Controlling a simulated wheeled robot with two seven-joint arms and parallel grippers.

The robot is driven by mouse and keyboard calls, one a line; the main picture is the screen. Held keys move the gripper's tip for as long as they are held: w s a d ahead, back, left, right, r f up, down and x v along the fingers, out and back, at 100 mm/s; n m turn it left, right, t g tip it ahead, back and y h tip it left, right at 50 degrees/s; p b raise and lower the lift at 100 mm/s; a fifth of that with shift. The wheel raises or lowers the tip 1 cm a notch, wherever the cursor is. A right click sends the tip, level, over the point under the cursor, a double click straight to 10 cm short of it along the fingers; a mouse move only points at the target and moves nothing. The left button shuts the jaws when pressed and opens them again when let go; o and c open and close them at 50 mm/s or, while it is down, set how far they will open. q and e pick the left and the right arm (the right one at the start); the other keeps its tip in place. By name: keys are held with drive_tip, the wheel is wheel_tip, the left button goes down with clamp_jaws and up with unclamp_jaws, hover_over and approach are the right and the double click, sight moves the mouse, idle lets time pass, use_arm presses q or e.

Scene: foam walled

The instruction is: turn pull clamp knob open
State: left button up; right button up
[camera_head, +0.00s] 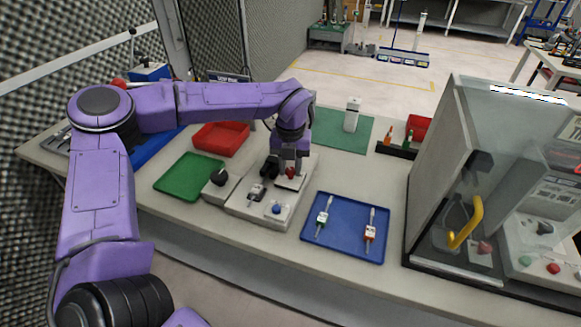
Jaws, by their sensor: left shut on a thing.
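A pale fixture box (245,208) stands on the bench in the middle of the view. On it are a red knob (291,173), a small clamp-like part (257,192) and a blue button (276,209). My left gripper (290,167) reaches down over the back of the box from the left. Its dark fingers are shut on the red knob, which is partly hidden by them. How far the knob is turned cannot be made out. My right gripper is not in view.
A black knob (219,177) on a pale block stands just left of the box. Green (172,184) and red (226,150) trays lie further left. A blue tray (318,241) with two tools lies right. A clear-walled enclosure (428,165) stands at far right.

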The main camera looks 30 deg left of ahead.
sight(291, 170)
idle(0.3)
use_arm(q)
drive_tip(key=o, duration=1.1)
drive_tip(key=shift+c, duration=0.2)
drive_tip(key=shift+r, duration=0.15)
wheel_tip(291, 170, up, 10)
drive_tip(key=b, duration=0.1)
drive_tip(key=shift+r, duration=0.15)
